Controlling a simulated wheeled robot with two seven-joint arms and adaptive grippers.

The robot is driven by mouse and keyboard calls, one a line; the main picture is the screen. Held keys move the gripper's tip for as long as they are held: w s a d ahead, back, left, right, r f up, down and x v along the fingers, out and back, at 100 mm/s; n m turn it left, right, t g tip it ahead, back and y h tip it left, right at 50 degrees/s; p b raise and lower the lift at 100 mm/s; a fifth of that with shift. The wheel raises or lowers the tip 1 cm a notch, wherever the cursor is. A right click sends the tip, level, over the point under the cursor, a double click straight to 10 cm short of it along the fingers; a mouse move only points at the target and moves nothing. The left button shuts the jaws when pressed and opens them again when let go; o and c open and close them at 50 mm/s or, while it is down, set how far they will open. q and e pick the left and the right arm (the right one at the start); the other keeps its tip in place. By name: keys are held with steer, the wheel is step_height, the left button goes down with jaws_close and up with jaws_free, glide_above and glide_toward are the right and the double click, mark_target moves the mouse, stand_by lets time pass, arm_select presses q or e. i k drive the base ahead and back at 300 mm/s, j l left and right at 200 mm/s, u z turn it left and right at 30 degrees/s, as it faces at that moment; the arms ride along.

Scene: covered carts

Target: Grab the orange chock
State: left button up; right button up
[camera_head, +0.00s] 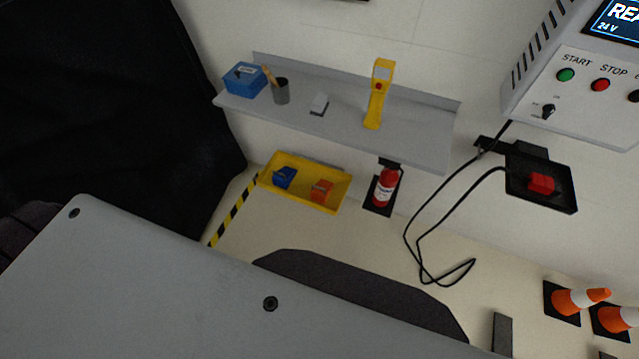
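The orange chock (322,190) sits in a yellow tray (336,204), low below a grey wall shelf. A blue chock (285,178) lies to its left in the same tray, apart from it. Neither of my grippers shows in the head view, so nothing can be said of their fingers. A large grey panel fills the lower left, in front of and nearer than the tray.
The grey shelf (350,128) above the tray holds a blue box (245,80), a dark cup and a yellow handheld device (378,95). A fire extinguisher (385,188) stands right of the tray. A black cable (408,235) hangs farther right, near traffic cones (580,300).

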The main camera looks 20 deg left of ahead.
mark_target(320, 193)
steer(key=i+l+u, duration=0.15)
steer(key=i+u, duration=0.15)
steer(key=i, duration=0.2)
steer(key=i+l+u, duration=0.25)
steer(key=i, duration=0.25)
